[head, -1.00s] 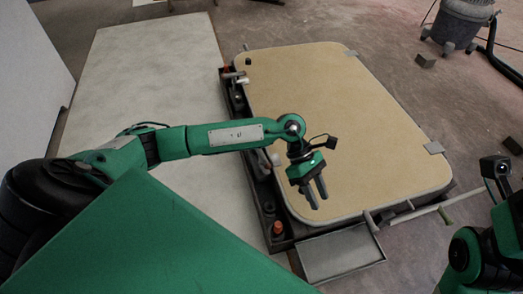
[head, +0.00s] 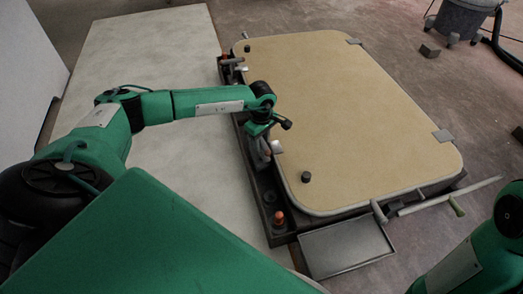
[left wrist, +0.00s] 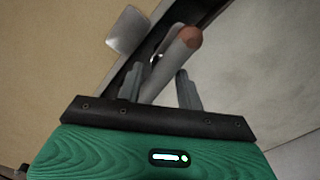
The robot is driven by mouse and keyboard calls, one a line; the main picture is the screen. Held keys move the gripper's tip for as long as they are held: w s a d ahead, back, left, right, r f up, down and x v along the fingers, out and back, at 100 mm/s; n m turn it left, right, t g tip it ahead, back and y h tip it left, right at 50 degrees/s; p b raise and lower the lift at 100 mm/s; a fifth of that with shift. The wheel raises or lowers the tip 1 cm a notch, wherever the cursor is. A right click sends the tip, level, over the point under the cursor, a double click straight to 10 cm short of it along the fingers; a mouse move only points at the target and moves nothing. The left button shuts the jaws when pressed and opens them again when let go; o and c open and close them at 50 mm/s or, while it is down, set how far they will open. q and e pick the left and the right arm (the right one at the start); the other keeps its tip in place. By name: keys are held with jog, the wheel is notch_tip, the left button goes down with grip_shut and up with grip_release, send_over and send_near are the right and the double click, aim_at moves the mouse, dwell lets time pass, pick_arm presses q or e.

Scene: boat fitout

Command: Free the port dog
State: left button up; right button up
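A tan hatch lid (head: 350,110) lies in a dark frame (head: 262,192). My left gripper (head: 262,152) is at the lid's left edge, pointing down, partly hidden by its own wrist. In the left wrist view, a grey bar with a reddish-brown end, seemingly the port dog's handle (left wrist: 174,68), runs between the fingers of the gripper (left wrist: 160,85). Gaps show beside the bar, and the fingers look open around it. A pale plate (left wrist: 128,30) sits at the lid's edge and also shows in the head view (head: 277,147). My right gripper is out of view.
An orange-topped post (head: 279,217) stands at the frame's near corner. A shallow grey tray (head: 345,247) lies in front. A long bar (head: 450,195) extends right of the near edge. A dark knob (head: 306,177) sits on the lid. A pale panel (head: 150,50) lies left.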

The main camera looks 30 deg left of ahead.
pick_arm(q)
jog(key=shift+f+b, duration=0.85)
jog(key=shift+f, duration=1.45)
